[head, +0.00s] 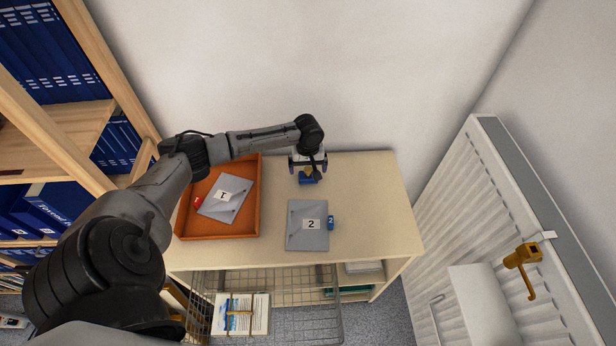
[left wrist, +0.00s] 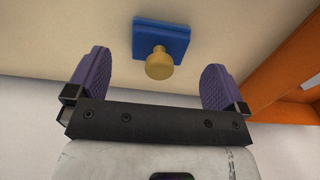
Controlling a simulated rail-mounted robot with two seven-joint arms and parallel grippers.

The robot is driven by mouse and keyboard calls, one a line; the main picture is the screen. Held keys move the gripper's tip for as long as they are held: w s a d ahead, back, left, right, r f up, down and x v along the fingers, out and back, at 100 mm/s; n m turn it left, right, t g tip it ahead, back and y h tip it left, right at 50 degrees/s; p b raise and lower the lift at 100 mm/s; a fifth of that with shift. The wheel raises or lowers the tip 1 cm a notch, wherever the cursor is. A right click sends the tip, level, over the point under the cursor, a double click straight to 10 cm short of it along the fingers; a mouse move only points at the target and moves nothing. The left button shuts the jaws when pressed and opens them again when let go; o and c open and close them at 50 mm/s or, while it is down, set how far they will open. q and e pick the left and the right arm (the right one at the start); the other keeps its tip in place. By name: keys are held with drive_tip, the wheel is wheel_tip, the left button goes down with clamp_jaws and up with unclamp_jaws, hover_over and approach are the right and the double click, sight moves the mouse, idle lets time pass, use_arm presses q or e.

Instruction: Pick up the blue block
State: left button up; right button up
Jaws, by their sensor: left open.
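The blue block (head: 304,181) is a flat square piece with a yellow knob. It sits on the light wooden cabinet top near its back edge. My left gripper (head: 308,168) is over the block at its back side, jaws open and empty. In the left wrist view the blue block (left wrist: 174,40) lies beyond the two purple fingers. Its yellow knob (left wrist: 159,66) shows in the gap between them, touching neither. How far the fingertips are above the block is hard to tell. My right gripper is not in view.
An orange tray (head: 218,236) on the cabinet top (head: 375,200) holds a grey panel marked 1 (head: 225,198) and a small red piece. A grey panel marked 2 (head: 307,238) lies in front, beside a small blue tag (head: 331,223). The wall is close behind; the cabinet's right side is clear.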

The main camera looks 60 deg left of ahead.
sight(308, 169)
use_arm(q)
wheel_tip(308, 169, down, 4)
drive_tip(key=shift+r+b, duration=0.1)
drive_tip(key=shift+b, duration=0.3)
drive_tip(key=c, duration=1)
